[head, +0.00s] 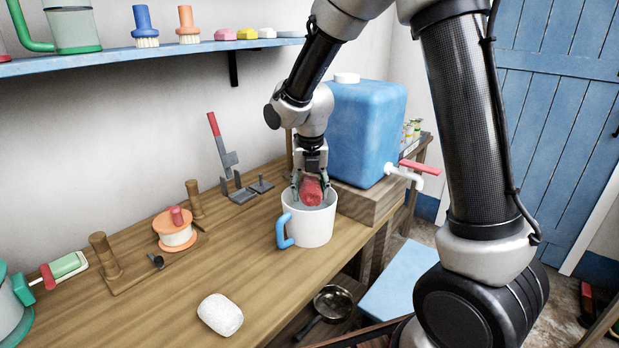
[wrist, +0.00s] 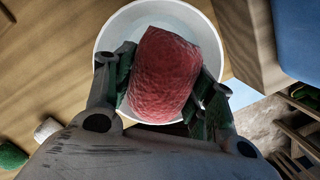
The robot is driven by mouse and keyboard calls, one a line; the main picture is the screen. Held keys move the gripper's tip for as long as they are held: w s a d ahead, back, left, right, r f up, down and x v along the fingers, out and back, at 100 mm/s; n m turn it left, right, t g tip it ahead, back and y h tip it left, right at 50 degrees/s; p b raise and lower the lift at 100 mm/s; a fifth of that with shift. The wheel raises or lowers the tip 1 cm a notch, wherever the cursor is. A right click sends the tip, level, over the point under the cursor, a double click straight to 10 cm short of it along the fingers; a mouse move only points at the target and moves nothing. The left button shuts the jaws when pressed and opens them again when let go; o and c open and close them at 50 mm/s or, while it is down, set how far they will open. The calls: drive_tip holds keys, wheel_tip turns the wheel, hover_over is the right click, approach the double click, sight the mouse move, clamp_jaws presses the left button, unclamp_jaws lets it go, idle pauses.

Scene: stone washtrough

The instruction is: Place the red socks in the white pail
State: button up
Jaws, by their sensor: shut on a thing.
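The red socks (head: 312,190) are a rolled, textured red bundle; they also show large in the wrist view (wrist: 165,78). My gripper (head: 311,184) points down and is shut on the socks, with a finger on either side of them in the wrist view (wrist: 163,90). The white pail (head: 311,226), with a blue handle on its left, stands upright on the wooden bench. The socks are over the pail's mouth, at about rim height; I cannot tell how far inside they reach. In the wrist view the pail's white rim (wrist: 108,33) surrounds much of the bundle.
A blue water tank (head: 362,135) with a red-levered tap stands on a wooden block right behind the pail. A white rolled bundle (head: 220,314) lies at the bench front. An orange spool (head: 175,232) and a grey clamp-like tool (head: 232,170) are left. The bench between is clear.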

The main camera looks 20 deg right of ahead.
sight(309, 180)
drive_tip(key=shift+f, duration=0.5)
drive_tip(key=o, duration=1.1)
drive_tip(key=shift+c, duration=0.2)
drive_tip(key=shift+r, duration=0.1)
wheel_tip(309, 180, up, 7)
drive_tip(key=shift+f, duration=0.1)
